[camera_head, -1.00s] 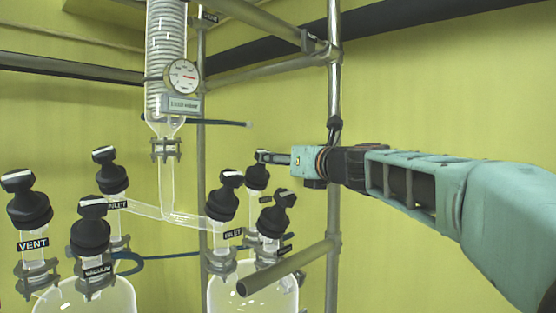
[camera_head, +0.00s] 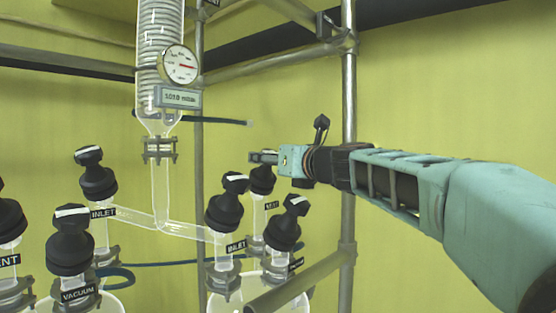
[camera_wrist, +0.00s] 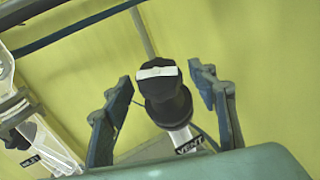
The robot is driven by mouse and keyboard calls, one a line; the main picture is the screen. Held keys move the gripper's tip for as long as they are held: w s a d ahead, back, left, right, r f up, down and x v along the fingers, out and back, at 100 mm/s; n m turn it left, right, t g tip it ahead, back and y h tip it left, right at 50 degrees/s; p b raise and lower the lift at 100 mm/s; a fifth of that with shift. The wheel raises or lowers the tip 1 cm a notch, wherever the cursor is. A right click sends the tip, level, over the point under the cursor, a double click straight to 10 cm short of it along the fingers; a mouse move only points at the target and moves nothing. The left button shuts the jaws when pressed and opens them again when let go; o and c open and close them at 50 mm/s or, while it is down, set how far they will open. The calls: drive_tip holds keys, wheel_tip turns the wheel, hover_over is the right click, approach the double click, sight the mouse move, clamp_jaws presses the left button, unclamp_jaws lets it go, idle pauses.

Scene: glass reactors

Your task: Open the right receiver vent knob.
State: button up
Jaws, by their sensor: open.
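The right receiver vent knob (camera_head: 263,180) is black with a white bar on top and stands at the back of the right receiver in the head view. In the wrist view the vent knob (camera_wrist: 166,98) lies between my two spread fingers, with a VENT label below it. My gripper (camera_head: 262,157) is at the top of this knob in the head view. My gripper (camera_wrist: 160,76) is open in the wrist view, one finger on each side of the knob, with visible gaps. Contact cannot be told from the head view.
The right inlet knob (camera_head: 226,204) and another black knob (camera_head: 283,226) stand close in front. The left receiver's knobs (camera_head: 70,240) are at the left. A glass condenser (camera_head: 160,50) with a gauge (camera_head: 180,65) stands behind. A metal frame post (camera_head: 348,120) rises behind my arm.

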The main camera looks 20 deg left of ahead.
drive_tip(key=shift+w+a, duration=0.35)
drive_tip(key=c, duration=1.2)
drive_tip(key=shift+d, duration=0.1)
drive_tip(key=shift+n+g+y, duration=0.3)
drive_tip(key=shift+n, duration=0.2)
